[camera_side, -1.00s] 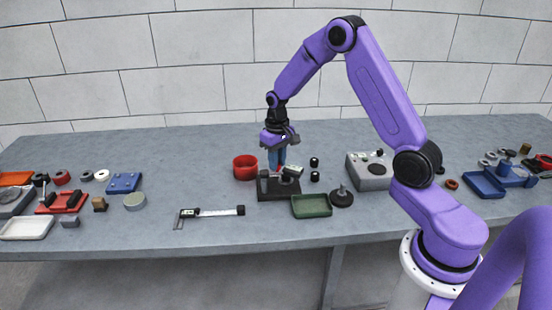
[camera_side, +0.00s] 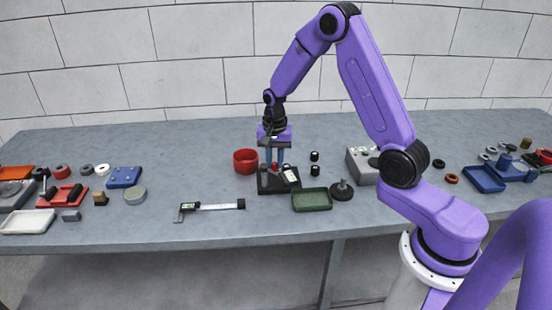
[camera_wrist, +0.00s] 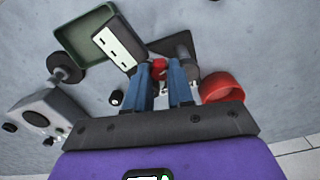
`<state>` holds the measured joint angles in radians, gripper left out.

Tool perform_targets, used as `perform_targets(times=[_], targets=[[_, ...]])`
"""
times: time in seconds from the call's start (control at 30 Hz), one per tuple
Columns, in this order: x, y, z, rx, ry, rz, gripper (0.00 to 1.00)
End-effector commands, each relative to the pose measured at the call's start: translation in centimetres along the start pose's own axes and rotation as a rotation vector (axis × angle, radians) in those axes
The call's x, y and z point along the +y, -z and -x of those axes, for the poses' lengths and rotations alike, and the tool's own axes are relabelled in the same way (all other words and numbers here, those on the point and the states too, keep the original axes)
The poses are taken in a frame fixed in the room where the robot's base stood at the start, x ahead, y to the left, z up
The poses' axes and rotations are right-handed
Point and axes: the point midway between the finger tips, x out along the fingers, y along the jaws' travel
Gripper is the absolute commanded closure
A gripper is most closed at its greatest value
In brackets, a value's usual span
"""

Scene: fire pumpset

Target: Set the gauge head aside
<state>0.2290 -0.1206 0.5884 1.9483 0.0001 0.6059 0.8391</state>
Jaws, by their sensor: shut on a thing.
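The gauge head, a black-rimmed block with a white face, shows in the side view (camera_side: 291,177) at the black stand, and large and tilted in the wrist view (camera_wrist: 121,44). My gripper (camera_side: 275,166) points down over the stand, its blue fingers on either side of a small red part by the gauge head. It is shut on the gauge head, fingertips low at the stand; the wrist view shows them too (camera_wrist: 160,72). The black stand (camera_side: 265,187) is partly hidden. I cannot tell whether the gauge head touches it.
A red bowl (camera_side: 245,162) stands close left of my gripper, a green tray (camera_side: 312,200) to the right in front. Small black cylinders (camera_side: 315,157), a dark round-based piece (camera_side: 342,191) and a grey box (camera_side: 362,166) stand right.

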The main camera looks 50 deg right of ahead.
Motion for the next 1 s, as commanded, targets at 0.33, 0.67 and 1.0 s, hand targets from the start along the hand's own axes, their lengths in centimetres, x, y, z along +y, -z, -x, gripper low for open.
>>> perform_targets(times=[0.33, 0.67, 1.0], targets=[[-0.22, -0.15, 0.12, 0.003, 0.003, -0.071, 1.0], [-0.26, -0.16, 0.13, 0.002, 0.004, -0.075, 1.0], [-0.21, -0.19, 0.06, 0.001, 0.002, -0.072, 0.52]])
